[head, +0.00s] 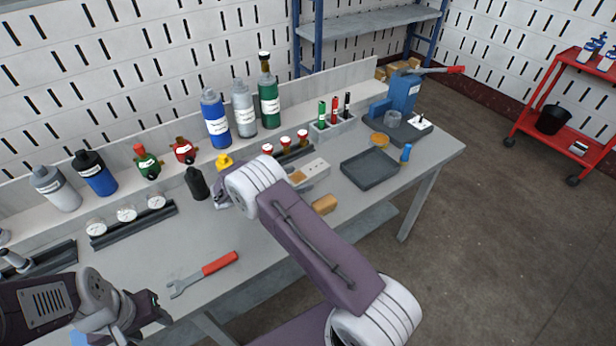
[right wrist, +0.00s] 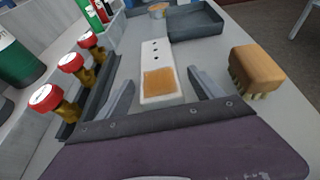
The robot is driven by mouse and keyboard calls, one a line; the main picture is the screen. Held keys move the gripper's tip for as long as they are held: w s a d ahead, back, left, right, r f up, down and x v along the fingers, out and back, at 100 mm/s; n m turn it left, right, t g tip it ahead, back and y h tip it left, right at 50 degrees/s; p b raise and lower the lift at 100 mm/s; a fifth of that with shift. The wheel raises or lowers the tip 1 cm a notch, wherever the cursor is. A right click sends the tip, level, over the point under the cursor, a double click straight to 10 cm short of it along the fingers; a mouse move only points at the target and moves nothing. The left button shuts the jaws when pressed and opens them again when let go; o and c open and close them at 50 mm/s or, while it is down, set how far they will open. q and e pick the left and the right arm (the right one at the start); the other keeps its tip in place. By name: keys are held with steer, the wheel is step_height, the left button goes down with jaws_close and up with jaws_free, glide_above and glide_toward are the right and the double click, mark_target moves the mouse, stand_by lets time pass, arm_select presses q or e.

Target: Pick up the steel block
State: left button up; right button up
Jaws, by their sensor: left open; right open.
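A pale, long block with dark holes (right wrist: 155,55), which I take as the steel block, lies flat on the bench in the right wrist view. An orange-tan patch (right wrist: 159,83) covers its near end. My right gripper (right wrist: 162,79) is open and empty, with one finger on each side of the block's near end; whether they touch it I cannot tell. In the head view the block (head: 316,167) shows just beyond my right arm, which hides the right gripper's fingers. My left gripper (head: 152,308) is open and empty at the bench's front left.
Several red-capped brass fittings (right wrist: 71,63) stand left of the right gripper. A wooden brush (right wrist: 257,66) lies close on its right. A dark tray (head: 369,169) sits beyond the block. A red-handled wrench (head: 205,272) lies on otherwise clear front bench surface.

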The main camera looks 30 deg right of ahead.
mark_target(308, 175)
steer(key=x, duration=0.5)
steer(key=shift+w+d+r, duration=0.1)
steer(key=shift+d+r, duration=0.15)
steer(key=shift+d, duration=0.1)
steer(key=shift+a, duration=0.1)
steer(key=shift+c, duration=0.9)
jaws_close()
